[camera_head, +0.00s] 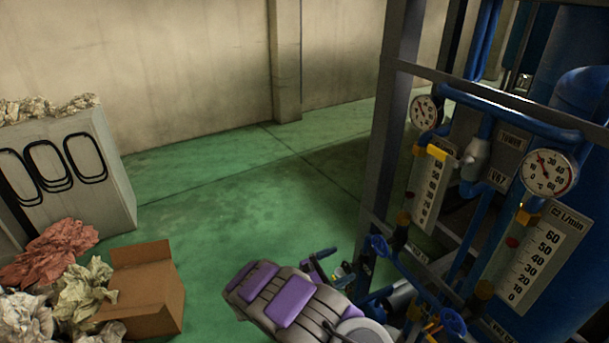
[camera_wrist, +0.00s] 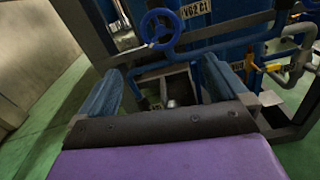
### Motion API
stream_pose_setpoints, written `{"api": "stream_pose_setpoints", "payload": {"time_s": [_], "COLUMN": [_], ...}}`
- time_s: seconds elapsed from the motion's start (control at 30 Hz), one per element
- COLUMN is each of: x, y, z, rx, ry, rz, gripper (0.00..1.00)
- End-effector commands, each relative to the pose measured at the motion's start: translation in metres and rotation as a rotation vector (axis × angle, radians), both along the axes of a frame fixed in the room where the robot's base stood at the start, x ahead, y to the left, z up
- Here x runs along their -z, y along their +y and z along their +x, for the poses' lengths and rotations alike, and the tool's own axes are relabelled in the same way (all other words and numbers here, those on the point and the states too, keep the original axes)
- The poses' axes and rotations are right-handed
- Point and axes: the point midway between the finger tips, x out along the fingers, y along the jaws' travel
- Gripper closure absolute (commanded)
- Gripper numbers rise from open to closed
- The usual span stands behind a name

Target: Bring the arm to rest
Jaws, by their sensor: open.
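My arm (camera_head: 290,297), grey with purple pads, reaches in from the bottom of the head view toward the foot of the blue pipework rig. My gripper (camera_wrist: 164,88) shows in the wrist view with its two bluish fingers spread wide apart. I see nothing held between the fingers. Beyond them are a blue valve wheel (camera_wrist: 160,27) and blue pipes, apart from the fingers as far as I can tell. In the head view the fingers are small and partly hidden beyond the arm, so I cannot make them out clearly.
The rig carries dial gauges (camera_head: 547,173), a flow scale (camera_head: 543,262) and a blue handwheel (camera_head: 379,246). A cardboard box (camera_head: 147,287) and crumpled rags (camera_head: 52,250) lie at left by a grey cabinet (camera_head: 95,175). Green floor (camera_head: 240,195) between is clear.

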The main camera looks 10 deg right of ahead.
Motion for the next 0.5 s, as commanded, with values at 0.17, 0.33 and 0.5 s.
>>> {"api": "stream_pose_setpoints", "payload": {"time_s": [0.17,0.33,0.5], "x": [-0.022,-0.073,-0.120], "y": [-0.017,-0.058,-0.093], "z": [-0.006,-0.032,-0.071], "rx": [0.054,0.198,0.359], "ry": [-0.034,-0.118,-0.218], "rz": [0.010,0.046,0.113], "gripper": [0.00,0.00,0.00]}}
